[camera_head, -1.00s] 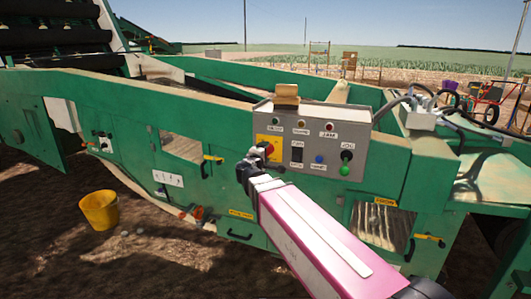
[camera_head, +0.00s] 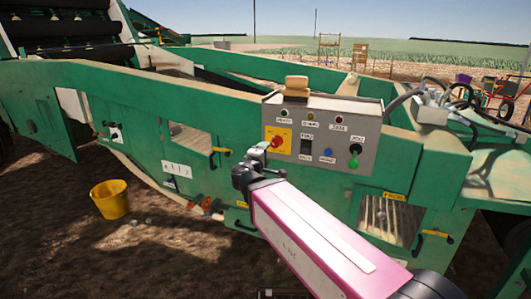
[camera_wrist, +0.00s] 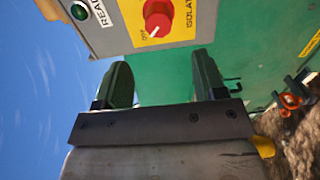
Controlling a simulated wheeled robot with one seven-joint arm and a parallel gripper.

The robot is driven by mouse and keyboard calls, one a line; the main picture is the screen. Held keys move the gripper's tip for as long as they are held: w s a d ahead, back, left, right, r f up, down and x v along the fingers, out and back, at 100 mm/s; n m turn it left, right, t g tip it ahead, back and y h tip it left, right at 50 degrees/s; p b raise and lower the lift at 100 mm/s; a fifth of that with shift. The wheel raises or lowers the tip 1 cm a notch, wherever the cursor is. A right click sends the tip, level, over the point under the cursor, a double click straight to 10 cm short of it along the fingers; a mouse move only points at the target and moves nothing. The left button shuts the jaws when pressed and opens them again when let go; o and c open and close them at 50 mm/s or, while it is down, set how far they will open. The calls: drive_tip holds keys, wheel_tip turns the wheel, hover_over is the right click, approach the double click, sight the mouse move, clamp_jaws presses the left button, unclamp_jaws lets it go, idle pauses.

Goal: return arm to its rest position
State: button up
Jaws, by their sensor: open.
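My pink arm (camera_head: 315,235) reaches up from the lower right in the head view. My gripper (camera_head: 257,166) is at its far end, just below and left of the red isolator knob (camera_head: 277,141) on the grey control panel (camera_head: 318,130). In the wrist view my gripper (camera_wrist: 162,80) shows two dark fingers spread apart with nothing between them. The red knob (camera_wrist: 158,20) on its yellow plate lies beyond the fingertips, with a visible gap.
The green machine (camera_head: 100,95) fills the space in front of my arm. A yellow bucket (camera_head: 111,200) stands on the soil at left. Bare ground (camera_head: 150,265) is open at lower left. Hoses (camera_head: 450,100) and a white box lie at right.

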drive_tip(key=d+f+m+g, duration=0.8)
drive_tip(key=d+f+g, duration=0.2)
drive_tip(key=d+f, duration=0.65)
drive_tip(key=s+d+f+m+g+y, duration=0.3)
drive_tip(key=s+f, duration=0.1)
drive_tip(key=f, duration=0.3)
drive_tip(key=s+d+f+m+g+y, duration=0.3)
drive_tip(key=s+f+g, duration=0.1)
drive_tip(key=f, duration=0.3)
drive_tip(key=shift+s+d+f, duration=0.25)
drive_tip(key=shift+s+f, duration=0.05)
drive_tip(key=shift+s, duration=0.15)
drive_tip(key=shift+c, duration=0.3)
